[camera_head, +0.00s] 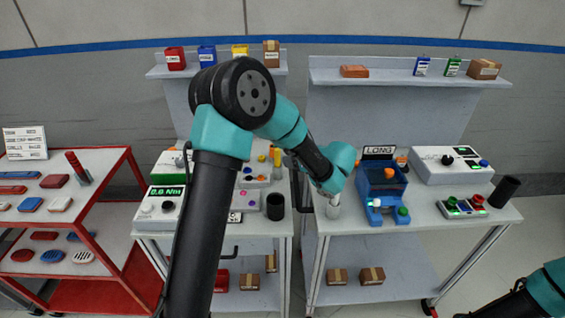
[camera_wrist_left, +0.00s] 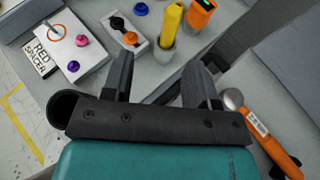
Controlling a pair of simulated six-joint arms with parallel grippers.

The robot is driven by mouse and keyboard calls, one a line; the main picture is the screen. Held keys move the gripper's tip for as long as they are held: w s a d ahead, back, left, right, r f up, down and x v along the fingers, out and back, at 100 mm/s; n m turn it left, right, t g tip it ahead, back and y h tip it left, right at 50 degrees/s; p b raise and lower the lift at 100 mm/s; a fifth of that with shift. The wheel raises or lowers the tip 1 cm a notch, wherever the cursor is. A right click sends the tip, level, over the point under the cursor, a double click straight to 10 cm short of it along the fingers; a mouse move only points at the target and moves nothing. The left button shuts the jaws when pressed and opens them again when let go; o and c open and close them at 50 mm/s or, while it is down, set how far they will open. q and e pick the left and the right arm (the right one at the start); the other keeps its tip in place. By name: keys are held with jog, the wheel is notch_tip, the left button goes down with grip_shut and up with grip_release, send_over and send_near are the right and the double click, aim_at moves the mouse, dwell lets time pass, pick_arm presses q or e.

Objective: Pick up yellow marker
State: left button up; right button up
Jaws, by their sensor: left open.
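The yellow marker (camera_wrist_left: 173,25) stands upright in a small grey cup (camera_wrist_left: 163,50) in the left wrist view. In the head view it shows as a small yellow upright shape (camera_head: 277,158) at the back of the left bench, left of my wrist. My left gripper (camera_wrist_left: 160,75) is open and empty, and its two fingers point towards the marker's cup, with the marker beyond the fingertips and apart from them. My right arm shows only as a link at the head view's lower right corner; its gripper is out of view.
An orange tool (camera_wrist_left: 203,12) stands right beside the marker. A box with black and orange knobs (camera_wrist_left: 128,35) is to its left. An orange-handled tool (camera_wrist_left: 265,135) lies right of my fingers. A black cup (camera_head: 276,206) stands on the left bench, and a blue device (camera_head: 381,190) on the right bench.

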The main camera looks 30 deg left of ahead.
pick_arm(q)
jog(key=shift+w+d+r+n+y, duration=0.1)
jog(key=shift+w+d+n+y, duration=0.15)
jog(key=shift+w, duration=0.15)
jog(key=shift+w+d+r+n+y, duration=0.1)
jog(key=shift+w+n+y, duration=0.05)
jog(key=shift+w+y, duration=0.15)
jog(key=shift+a, duration=0.1)
send_over(278, 163)
jog(key=d, duration=0.2)
jog(key=shift+w+d+f, duration=0.1)
jog(key=shift+f, duration=0.55)
jog(key=shift+w+d+f, duration=0.1)
jog(key=shift+f, duration=0.55)
jog(key=shift+x, duration=2.6)
jog(key=shift+r, duration=0.1)
grip_shut()
